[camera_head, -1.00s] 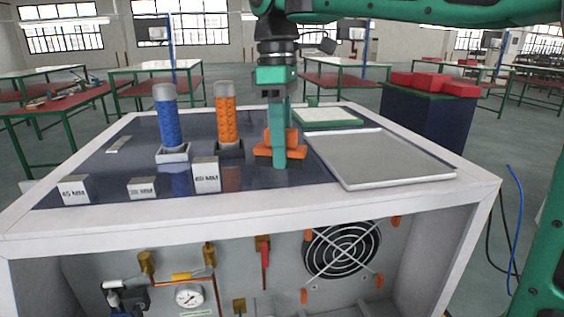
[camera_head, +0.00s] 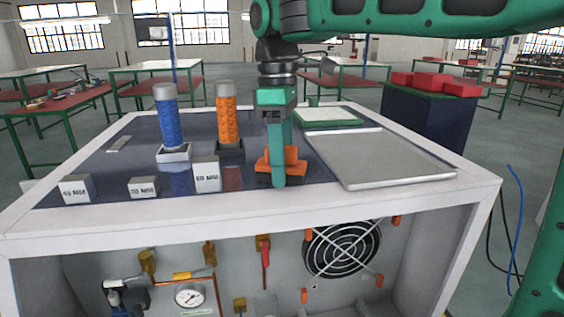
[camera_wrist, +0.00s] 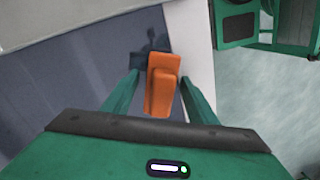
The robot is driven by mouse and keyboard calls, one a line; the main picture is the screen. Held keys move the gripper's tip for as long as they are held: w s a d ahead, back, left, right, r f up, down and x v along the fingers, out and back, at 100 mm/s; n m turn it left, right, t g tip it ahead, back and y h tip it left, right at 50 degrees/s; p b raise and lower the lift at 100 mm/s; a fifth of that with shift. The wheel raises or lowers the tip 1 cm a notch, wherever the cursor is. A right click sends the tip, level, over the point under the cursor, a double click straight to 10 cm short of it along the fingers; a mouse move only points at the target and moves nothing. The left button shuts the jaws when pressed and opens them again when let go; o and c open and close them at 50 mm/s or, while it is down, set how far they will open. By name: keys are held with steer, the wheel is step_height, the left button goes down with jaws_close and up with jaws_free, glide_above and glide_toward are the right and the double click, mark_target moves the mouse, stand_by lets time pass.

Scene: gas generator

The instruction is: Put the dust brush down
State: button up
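The dust brush (camera_head: 291,159) is orange with a dark underside. It stands upright at the front of the dark tabletop (camera_head: 110,180), close to the white rim. It appears to rest on the surface, though its underside is partly hidden. In the wrist view the orange handle (camera_wrist: 160,92) lies between the fingers of my gripper (camera_wrist: 160,78), with a visible gap on each side. My gripper looks open around the brush. In the head view my gripper (camera_head: 279,182) points straight down and its finger covers part of the brush.
Left of the brush stand a block marked 60 MM (camera_head: 207,175), an orange cylinder (camera_head: 226,118) and a blue cylinder (camera_head: 167,122). A grey tray (camera_head: 385,160) lies close on the right. A green-edged pad (camera_head: 326,117) lies behind.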

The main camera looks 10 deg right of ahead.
steer(key=shift+r, duration=0.1)
steer(key=r, duration=0.8)
steer(key=w+r, duration=0.1)
steer(key=r, duration=0.3)
steer(key=shift+a, duration=0.2)
steer(key=shift+s+f, duration=0.1)
